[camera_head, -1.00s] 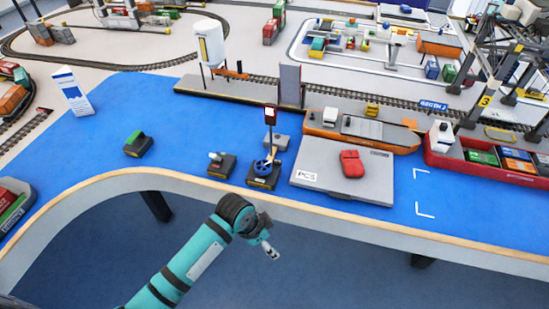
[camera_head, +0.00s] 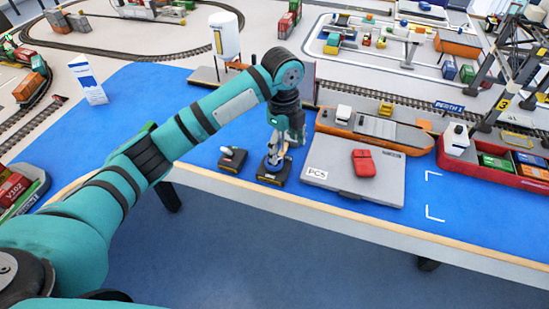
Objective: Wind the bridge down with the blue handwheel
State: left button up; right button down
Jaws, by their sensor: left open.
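The blue handwheel sits on a small dark box (camera_head: 270,179) near the front edge of the blue table; my gripper now covers almost all of the wheel. My left arm comes in from the left, and its gripper (camera_head: 277,157) points down right over that box. The gripper is open, with its fingers at the wheel; whether they touch it I cannot tell. Which part is the bridge is not clear in this view. My right gripper is not in view.
A small dark box with a lever (camera_head: 233,159) stands just left of the handwheel box. A grey case (camera_head: 330,186) with a red object (camera_head: 363,163) on it lies to the right. An orange barge (camera_head: 385,135) and a red container ship (camera_head: 452,163) lie behind and right.

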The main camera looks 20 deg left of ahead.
pick_arm(q)
jog(key=w+a+r+m, duration=0.1)
jog(key=w+a+r, duration=0.25)
jog(key=r, duration=0.35)
jog(key=shift+y, duration=0.3)
jog(key=f, duration=0.5)
jog(key=f+p, duration=0.1)
jog(key=f, duration=1.1)
jog(key=shift+a+f, duration=0.25)
jog(key=c, duration=1.2)
